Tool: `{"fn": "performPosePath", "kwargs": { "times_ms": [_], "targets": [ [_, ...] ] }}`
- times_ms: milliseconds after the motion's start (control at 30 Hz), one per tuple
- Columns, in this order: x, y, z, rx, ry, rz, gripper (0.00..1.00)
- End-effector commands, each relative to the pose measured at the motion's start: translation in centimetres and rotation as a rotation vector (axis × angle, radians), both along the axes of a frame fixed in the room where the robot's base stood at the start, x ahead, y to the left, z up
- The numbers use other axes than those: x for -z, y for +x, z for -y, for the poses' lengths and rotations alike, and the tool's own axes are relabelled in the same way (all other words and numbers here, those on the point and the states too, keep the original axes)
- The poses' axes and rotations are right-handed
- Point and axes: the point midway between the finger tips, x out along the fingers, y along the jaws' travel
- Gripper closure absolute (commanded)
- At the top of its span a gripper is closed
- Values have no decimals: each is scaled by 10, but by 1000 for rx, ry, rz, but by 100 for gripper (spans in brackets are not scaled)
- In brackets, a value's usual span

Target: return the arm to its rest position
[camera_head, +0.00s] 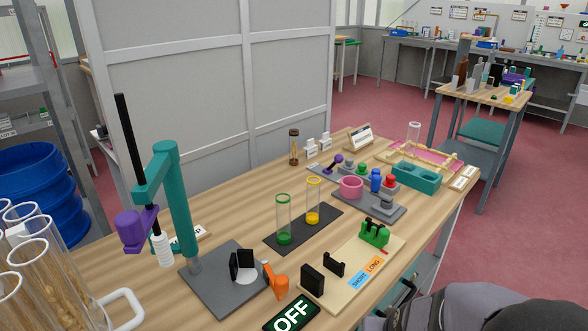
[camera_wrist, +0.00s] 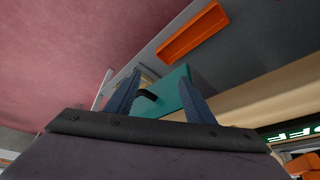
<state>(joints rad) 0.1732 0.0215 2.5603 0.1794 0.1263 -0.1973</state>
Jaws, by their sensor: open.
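My gripper (camera_wrist: 160,88) shows in the wrist view as two blue-grey fingers spread apart. They are open with nothing held between them. A teal panel lies behind the fingers, and the wrist view looks past the table's edge toward the reddish floor. In the head view, grey and dark rounded parts of my arm fill the lower right corner, beside the table's near right edge. The gripper's fingers cannot be made out clearly there. Glass tubes (camera_head: 48,270) with straw-coloured contents, perhaps wheat ears, stand at the lower left, away from my arm.
The wooden table (camera_head: 235,215) holds a green-rimmed tube (camera_head: 284,220), a yellow-rimmed tube (camera_head: 313,202), a teal and purple stand (camera_head: 180,205) and a board with SHORT and LONG labels (camera_head: 366,272). An orange tray (camera_wrist: 193,30) shows in the wrist view.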

Motion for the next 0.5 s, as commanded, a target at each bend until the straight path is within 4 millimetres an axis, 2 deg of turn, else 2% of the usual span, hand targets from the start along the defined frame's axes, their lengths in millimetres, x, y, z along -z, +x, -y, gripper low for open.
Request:
{"fn": "performPosePath", "kwargs": {
  "times_ms": [133,233,500],
  "targets": [
    [-7,-21,-9,65,40,-88,51],
    [-14,-45,-19,68,43,-181,51],
    [-40,-111,-52,-142,16,-423,51]
  ]
}}
